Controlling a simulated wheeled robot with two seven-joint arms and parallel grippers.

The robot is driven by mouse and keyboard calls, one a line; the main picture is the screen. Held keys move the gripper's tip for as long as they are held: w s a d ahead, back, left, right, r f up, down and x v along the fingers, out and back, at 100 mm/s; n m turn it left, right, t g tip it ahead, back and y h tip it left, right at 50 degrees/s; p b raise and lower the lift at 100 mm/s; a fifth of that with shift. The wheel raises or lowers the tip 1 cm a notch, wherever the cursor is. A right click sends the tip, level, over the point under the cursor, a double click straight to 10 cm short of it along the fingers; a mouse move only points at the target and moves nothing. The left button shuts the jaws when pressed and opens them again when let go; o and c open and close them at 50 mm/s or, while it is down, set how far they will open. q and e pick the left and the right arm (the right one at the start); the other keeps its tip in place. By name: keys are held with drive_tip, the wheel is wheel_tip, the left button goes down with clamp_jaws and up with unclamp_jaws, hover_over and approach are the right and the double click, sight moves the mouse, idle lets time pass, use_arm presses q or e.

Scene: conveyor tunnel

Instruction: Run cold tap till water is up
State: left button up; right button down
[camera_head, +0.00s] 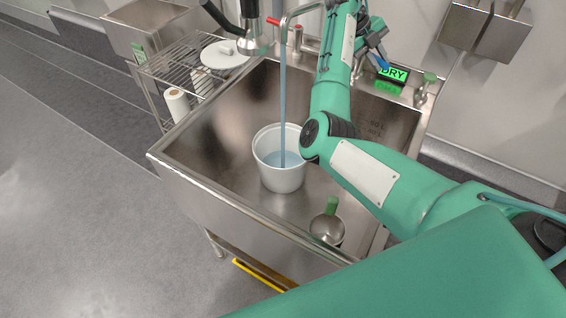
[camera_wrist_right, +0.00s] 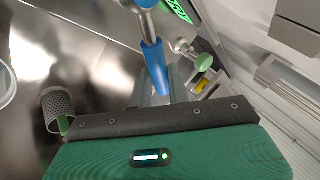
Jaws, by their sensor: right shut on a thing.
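A blue stream of water (camera_head: 283,95) falls from the bent spout (camera_head: 287,22) into a white bucket (camera_head: 281,178) standing in the steel sink (camera_head: 225,110). Bluish water shows inside the bucket, below its rim. A red tap handle (camera_head: 271,21) is left of the spout. The blue tap handle (camera_head: 383,65) is on the right, and it also shows in the right wrist view (camera_wrist_right: 152,58). My right gripper (camera_head: 374,50) is shut on the blue handle; its jaws (camera_wrist_right: 157,88) are partly hidden behind the handle. My left gripper is out of view.
A green sign (camera_head: 395,73) reads DRY behind the sink. A black-handled sprayer (camera_head: 250,30) hangs near the spout. A wire rack (camera_head: 178,62) with a white lid (camera_head: 225,53) stands left.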

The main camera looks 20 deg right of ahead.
drive_tip(key=shift+d+r+n+t+p, duration=0.15)
drive_tip(key=shift+d+n+t+p, duration=0.25)
drive_tip(key=shift+d+n+p, duration=0.15)
drive_tip(key=d+n+t+p, duration=0.1)
drive_tip(key=n, duration=0.1)
drive_tip(key=w+d+n+t+h+p, duration=0.1)
drive_tip(key=d+n+t, duration=0.1)
drive_tip(key=shift+d+n, duration=0.1)
drive_tip(key=shift+n, duration=0.25)
drive_tip(key=shift+w+d+n+t+p, duration=0.25)
drive_tip(key=shift+d+n+t+p, duration=0.25)
drive_tip(key=shift+n, duration=0.2)
drive_tip(key=c, duration=1.3)
unclamp_jaws()
